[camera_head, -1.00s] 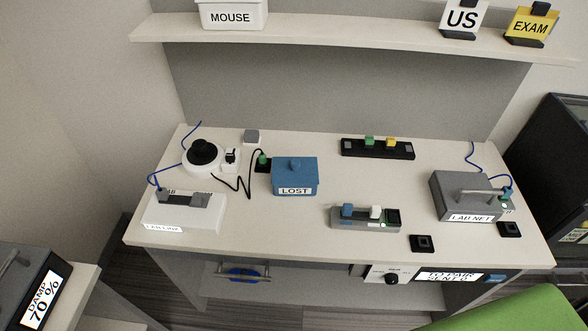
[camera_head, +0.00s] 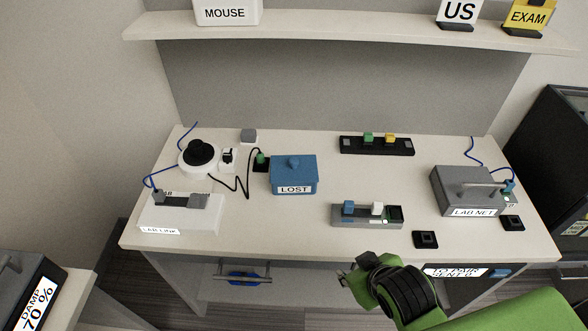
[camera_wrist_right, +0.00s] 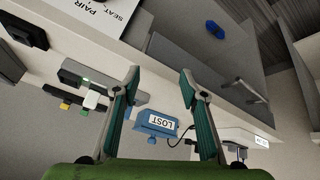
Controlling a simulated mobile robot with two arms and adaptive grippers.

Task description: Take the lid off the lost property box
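The lost property box (camera_head: 294,178) is a blue box with a white LOST label, standing on the desk left of its middle. In the right wrist view the box (camera_wrist_right: 155,130) appears upside down, beyond and between the fingers. My right gripper (camera_head: 345,279) is at the desk's front edge, in front of and to the right of the box, apart from it. In the right wrist view the gripper (camera_wrist_right: 158,77) has its fingers wide apart with nothing between them. My left gripper is out of view.
A grey device with blue and white blocks (camera_head: 367,214) stands right of the box. A black strip (camera_head: 376,146) lies behind. A black cable (camera_head: 240,183) runs close to the box's left side. The LAB NET box (camera_head: 470,190) is at right. A shelf (camera_head: 340,22) overhangs the back.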

